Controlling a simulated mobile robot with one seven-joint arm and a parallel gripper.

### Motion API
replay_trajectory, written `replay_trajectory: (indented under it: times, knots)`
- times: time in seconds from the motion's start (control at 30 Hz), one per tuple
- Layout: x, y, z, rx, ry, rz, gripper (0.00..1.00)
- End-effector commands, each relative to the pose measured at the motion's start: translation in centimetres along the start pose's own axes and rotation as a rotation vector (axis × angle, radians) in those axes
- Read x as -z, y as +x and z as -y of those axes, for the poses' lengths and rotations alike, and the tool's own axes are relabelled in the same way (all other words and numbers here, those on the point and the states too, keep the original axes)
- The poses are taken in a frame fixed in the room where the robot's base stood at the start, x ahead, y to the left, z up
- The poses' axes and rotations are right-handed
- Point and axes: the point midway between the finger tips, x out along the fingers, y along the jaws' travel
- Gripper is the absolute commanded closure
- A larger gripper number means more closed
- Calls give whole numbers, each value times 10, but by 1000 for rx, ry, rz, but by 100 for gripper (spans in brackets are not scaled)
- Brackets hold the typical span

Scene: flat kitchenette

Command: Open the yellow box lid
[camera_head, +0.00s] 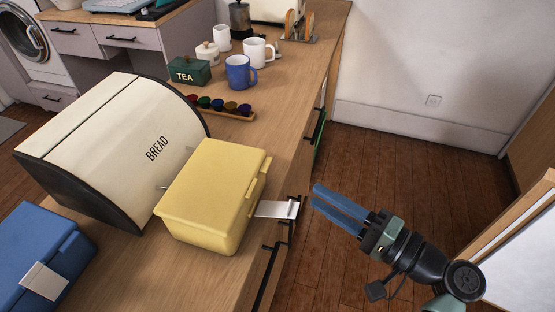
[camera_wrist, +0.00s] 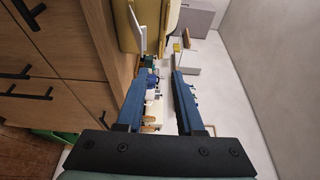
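The yellow box (camera_head: 205,222) stands on the wooden counter, in front of the bread bin. Its lid (camera_head: 215,175) looks shut. A flat white piece (camera_head: 278,209) sticks out from the box's right side over the counter edge. My gripper (camera_head: 314,196) is to the right of the box, past the counter edge, its two blue fingers pointing toward the white piece. The fingers are apart and empty. In the wrist view part of the yellow box (camera_wrist: 126,32) and a white piece (camera_wrist: 140,18) show at the top, beyond the fingertips (camera_wrist: 163,71).
A blue box (camera_head: 40,255) is at the lower left. A tray of coloured capsules (camera_head: 225,107), a green tea tin (camera_head: 189,70) and mugs are farther back. Open floor (camera_head: 365,165) lies right of the counter.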

Motion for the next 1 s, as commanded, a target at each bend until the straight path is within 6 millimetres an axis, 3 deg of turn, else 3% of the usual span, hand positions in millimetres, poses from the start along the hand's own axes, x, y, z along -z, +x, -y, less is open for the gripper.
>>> replay_trajectory:
  times: [0.3,0.5,0.7,0.97,1.0]
  knots:
    - [-1,68,0,-3,-1,4,64]
    - [0,98,0,-2,-3,2,64]
    - [0,111,0,-2,-2,0,64]
    - [0,112,0,-2,-2,-1,64]
    - [0,112,0,-2,-2,-1,69]
